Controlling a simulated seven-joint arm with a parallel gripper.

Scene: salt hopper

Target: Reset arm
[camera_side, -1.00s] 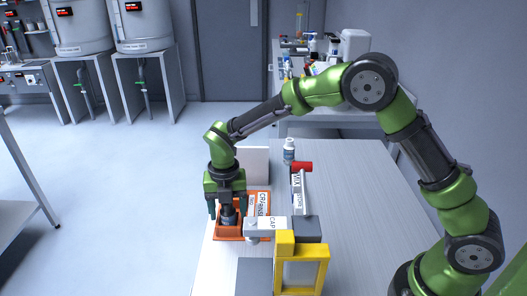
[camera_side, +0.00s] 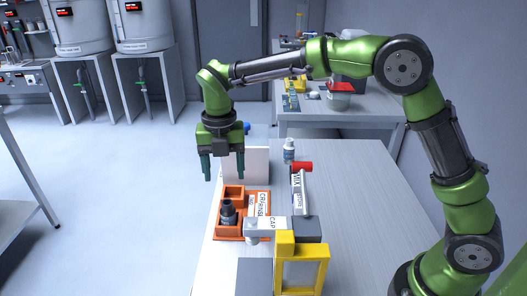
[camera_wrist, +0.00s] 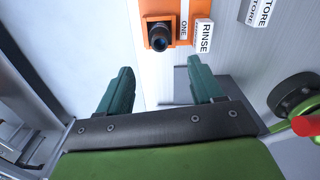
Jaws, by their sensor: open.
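A dark bottle (camera_side: 228,212) stands in an orange tray (camera_side: 262,206) below my gripper. In the wrist view the dark bottle (camera_wrist: 160,37) sits in the orange tray (camera_wrist: 150,8), ahead of the fingertips and apart from them.
A yellow stand (camera_side: 288,246) with a grey block and a CAP label is in front of the tray. A white panel (camera_side: 246,164) is behind the tray. The table's right side (camera_side: 360,220) is clear.

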